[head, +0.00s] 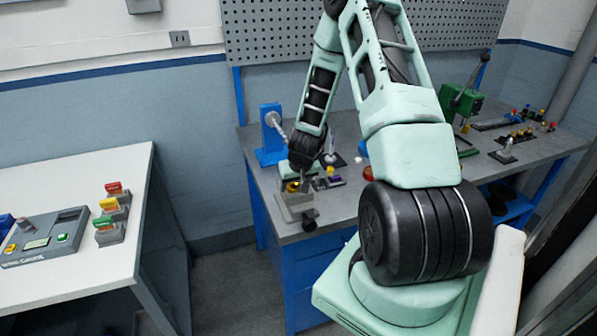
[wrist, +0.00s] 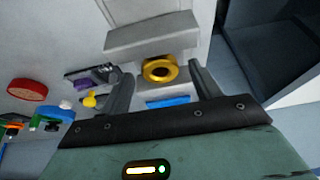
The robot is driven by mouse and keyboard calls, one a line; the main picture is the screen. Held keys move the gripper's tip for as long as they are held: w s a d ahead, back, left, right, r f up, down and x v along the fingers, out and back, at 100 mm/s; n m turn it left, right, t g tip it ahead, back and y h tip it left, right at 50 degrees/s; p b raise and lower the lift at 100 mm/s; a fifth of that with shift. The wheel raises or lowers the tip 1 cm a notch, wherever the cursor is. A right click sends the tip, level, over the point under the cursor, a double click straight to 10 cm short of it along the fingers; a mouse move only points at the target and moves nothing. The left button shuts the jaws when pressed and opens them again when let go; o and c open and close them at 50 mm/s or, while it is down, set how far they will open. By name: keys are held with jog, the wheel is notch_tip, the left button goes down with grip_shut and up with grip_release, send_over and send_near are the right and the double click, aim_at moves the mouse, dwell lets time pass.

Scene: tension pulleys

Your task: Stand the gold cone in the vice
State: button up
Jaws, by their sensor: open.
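The gold cone (wrist: 160,69) shows in the wrist view from above as a gold ring with a dark centre. It sits beside a long grey jaw of the vice (wrist: 150,35). In the head view the gold cone (head: 293,187) is a small gold spot at the top of the grey vice (head: 295,208), which stands at the bench's left front corner. My gripper (wrist: 162,82) is open, with one finger on each side of the cone's near side and a gap to each. The cone's underside is hidden, so I cannot tell how deep it sits.
A purple piece and a yellow piece (wrist: 89,101) lie just left of my gripper, with a red disc (wrist: 27,90) farther left. A blue strip (wrist: 168,102) shows between the fingers. A blue stand (head: 271,135) rises behind the vice. Open floor lies left of the bench.

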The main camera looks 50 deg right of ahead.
jog(key=b+v, duration=0.1)
jog(key=v, duration=0.9)
jog(key=shift+r+b, duration=0.3)
jog(key=shift+b, duration=0.1)
jog(key=a+r+n+y, duration=0.2)
jog(key=a+r+n, duration=0.1)
jog(key=a, duration=0.9)
jog(key=a+r+n+y, duration=0.2)
jog(key=a+n, duration=0.1)
jog(key=a, duration=1)
jog(key=s+a+r+n+g, duration=0.2)
jog(key=s+a+n, duration=0.2)
jog(key=s+a, duration=0.4)
jog(key=s+a+r+n+g+h, duration=0.1)
jog(key=s+a+r+n, duration=0.2)
jog(key=s+a, duration=0.6)
jog(key=shift+s+n+g, duration=0.4)
jog(key=shift+s+n, duration=0.1)
jog(key=shift+s, duration=0.7)
jog(key=shift+r, duration=0.1)
notch_tip(320, 180, down, 6)
jog(key=b, duration=0.5)
jog(key=shift+w+r+b, duration=0.1)
jog(key=shift+r+b, duration=0.05)
jog(key=shift+b, duration=0.25)
